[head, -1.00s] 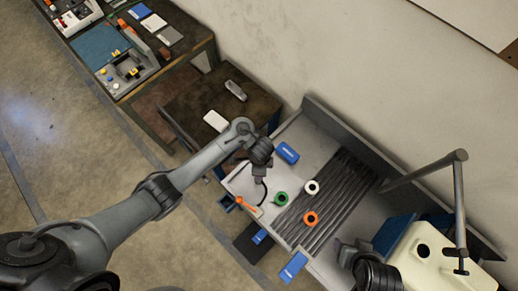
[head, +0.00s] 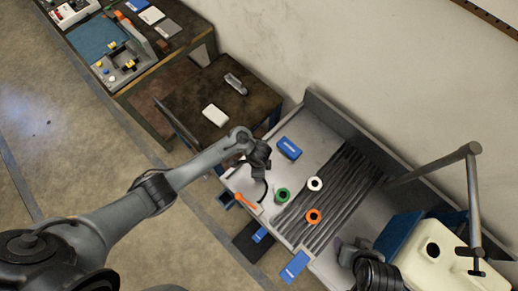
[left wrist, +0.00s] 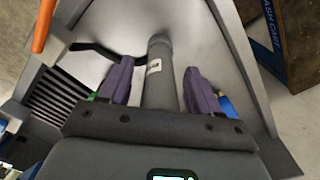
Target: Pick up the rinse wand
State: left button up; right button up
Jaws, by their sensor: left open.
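A grey tube with a small white label (left wrist: 160,72), which looks like the rinse wand, stands between the fingers of my left gripper in the left wrist view. A black hose (left wrist: 92,48) runs up to it. My left gripper (left wrist: 158,84) is open, with one purple finger on each side of the tube and visible gaps. In the head view my left gripper (head: 258,172) is over the left end of the grey sink tray (head: 323,140) and hides the tube. The hose (head: 266,190) curves below it. My right gripper (head: 352,252) is partly visible at the tray's lower side; its jaws are unclear.
An orange-handled tool (head: 244,201) lies close beside the hose. Green (head: 283,195), white (head: 315,184) and orange (head: 313,216) rings sit on the tray. A blue block (head: 288,148) lies behind my gripper. A cream tank (head: 435,255) and a grey post (head: 473,190) stand at right.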

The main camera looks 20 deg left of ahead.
pick_arm(q)
grip_shut()
dwell(0.3)
jog(key=shift+r, duration=0.15)
notch_tip(320, 180, up, 8)
jog(key=p, duration=0.4)
jog(key=shift+r, duration=0.2)
notch_tip(320, 180, up, 4)
jog(key=p, duration=0.4)
jog(key=shift+r+p, duration=0.45)
jog(key=shift+p, duration=0.1)
jog(key=shift+f, duration=0.1)
